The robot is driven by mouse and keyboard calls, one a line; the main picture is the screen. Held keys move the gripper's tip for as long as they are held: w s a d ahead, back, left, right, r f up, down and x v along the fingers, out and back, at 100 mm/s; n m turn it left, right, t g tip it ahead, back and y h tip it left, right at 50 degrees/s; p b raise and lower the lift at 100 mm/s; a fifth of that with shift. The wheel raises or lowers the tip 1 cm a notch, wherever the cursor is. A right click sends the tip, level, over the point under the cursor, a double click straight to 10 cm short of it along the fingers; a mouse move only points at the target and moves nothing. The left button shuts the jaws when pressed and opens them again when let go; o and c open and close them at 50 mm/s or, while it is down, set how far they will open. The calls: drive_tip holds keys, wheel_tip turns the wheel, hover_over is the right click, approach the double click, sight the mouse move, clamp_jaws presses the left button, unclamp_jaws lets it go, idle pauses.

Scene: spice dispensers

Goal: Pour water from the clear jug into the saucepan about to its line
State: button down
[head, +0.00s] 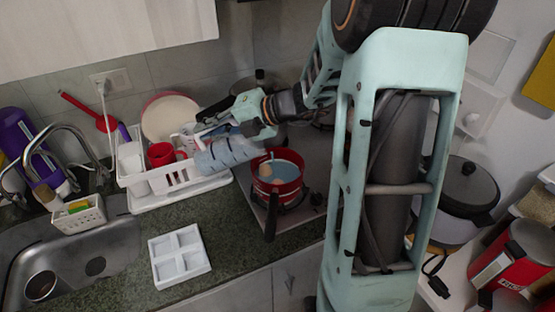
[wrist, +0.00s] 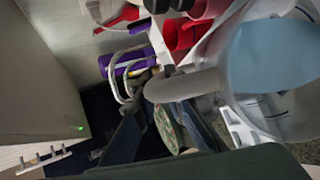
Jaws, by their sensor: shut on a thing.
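The clear jug (head: 226,153) is held tilted far over, nearly on its side, just left of and above the saucepan. My gripper (head: 243,124) is shut on it from above; the exact grip is hard to make out. In the wrist view the jug (wrist: 275,75) fills the right side, with pale blue water in it and a grey handle (wrist: 185,85). The red saucepan (head: 275,188) stands on the stove with light blue water (head: 287,169) inside. Its dark handle points toward the front. I cannot make out its line or a falling stream.
A white dish rack (head: 178,195) with a red mug (head: 161,154) and plates (head: 170,118) stands left of the saucepan. A white four-part tray (head: 179,256) lies on the counter in front. The sink (head: 80,260) is at the left. A dark-lidded pot (head: 467,190) stands right.

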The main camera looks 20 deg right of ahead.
sight(198, 153)
drive_tip(key=shift+r, duration=0.1)
idle(0.3)
drive_tip(key=a+f+g+h+p, duration=0.1)
drive_tip(key=p, duration=0.3)
drive_tip(key=shift+w+a+f+n+h, duration=0.1)
drive_tip(key=shift+a+f+n+h, duration=0.2)
drive_tip(key=shift+a+h, duration=0.1)
drive_tip(key=f+h, duration=0.1)
drive_tip(key=a+f, duration=0.1)
drive_tip(key=f, duration=0.1)
drive_tip(key=f+g+h, duration=0.1)
drive_tip(key=f, duration=0.1)
drive_tip(key=shift+w+a+h, duration=0.15)
drive_tip(key=shift+w+h, duration=0.15)
drive_tip(key=shift+w, duration=0.05)
drive_tip(key=shift+w+a+f+n+g+h, duration=0.15)
drive_tip(key=shift+a+f+n+g+h, duration=0.1)
drive_tip(key=shift+a+h, duration=0.2)
drive_tip(key=shift+w+a+f+n+g+h, duration=0.1)
drive_tip(key=shift+a+f+n+g+h, duration=0.1)
drive_tip(key=shift+a+h, duration=0.2)
drive_tip(key=shift+w+a+f+h, duration=0.15)
drive_tip(key=shift+a+f+h, duration=0.15)
drive_tip(key=shift+f+h, duration=0.15)
drive_tip(key=shift+a+f+g+h, duration=0.15)
drive_tip(key=shift+g+h, duration=0.1)
drive_tip(key=shift+h, duration=0.05)
drive_tip(key=shift+f, duration=0.1)
